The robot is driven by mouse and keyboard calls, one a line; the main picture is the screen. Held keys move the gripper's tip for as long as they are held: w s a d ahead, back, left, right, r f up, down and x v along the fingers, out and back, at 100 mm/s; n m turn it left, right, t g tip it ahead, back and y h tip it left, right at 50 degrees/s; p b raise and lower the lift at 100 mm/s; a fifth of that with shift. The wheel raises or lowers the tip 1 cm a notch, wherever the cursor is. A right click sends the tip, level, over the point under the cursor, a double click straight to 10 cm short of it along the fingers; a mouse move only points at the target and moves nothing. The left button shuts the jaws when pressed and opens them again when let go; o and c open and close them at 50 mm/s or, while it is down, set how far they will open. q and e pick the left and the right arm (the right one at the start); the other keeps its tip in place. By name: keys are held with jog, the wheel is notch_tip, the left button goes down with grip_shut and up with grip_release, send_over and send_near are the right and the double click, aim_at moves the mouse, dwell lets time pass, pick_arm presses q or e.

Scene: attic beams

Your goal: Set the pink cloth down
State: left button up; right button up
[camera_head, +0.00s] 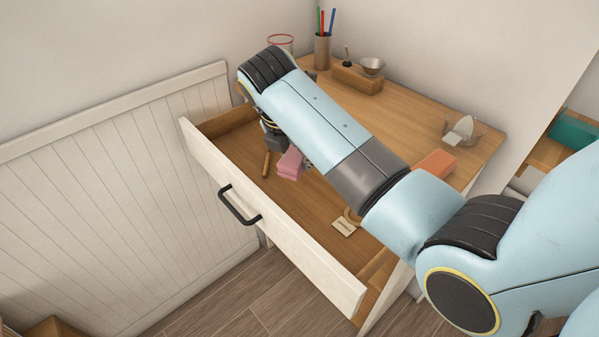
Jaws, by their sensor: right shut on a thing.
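The pink cloth (290,165) shows as a small folded pink block inside the outline of the open drawer (270,234). My right gripper (291,151) is shut on it from above, mostly hidden behind my own forearm. I cannot tell whether the cloth touches the drawer floor or hangs just above it. My left gripper is not in view.
In the drawer lie a brown stick (266,164) beside the cloth and a small tag (344,228) farther right. The desk top holds a pencil cup (322,52), a wooden block with a bowl (372,67) and an orange block (435,164). The drawer's front middle is clear.

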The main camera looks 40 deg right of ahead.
jog(key=b, duration=0.1)
send_near(307, 179)
jog(key=f, duration=0.3)
jog(key=a+f, duration=0.1)
jog(key=shift+s+a+f, duration=0.1)
jog(key=shift+s+f, duration=0.15)
jog(key=shift+s, duration=0.05)
jog(key=d, duration=0.1)
jog(key=w+d, duration=0.1)
jog(key=d, duration=0.1)
jog(key=shift+w+d, duration=0.25)
jog(key=shift+w, duration=0.15)
jog(key=shift+f, duration=0.65)
jog(key=o, duration=0.5)
jog(key=shift+f, duration=0.1)
jog(key=o, duration=0.5)
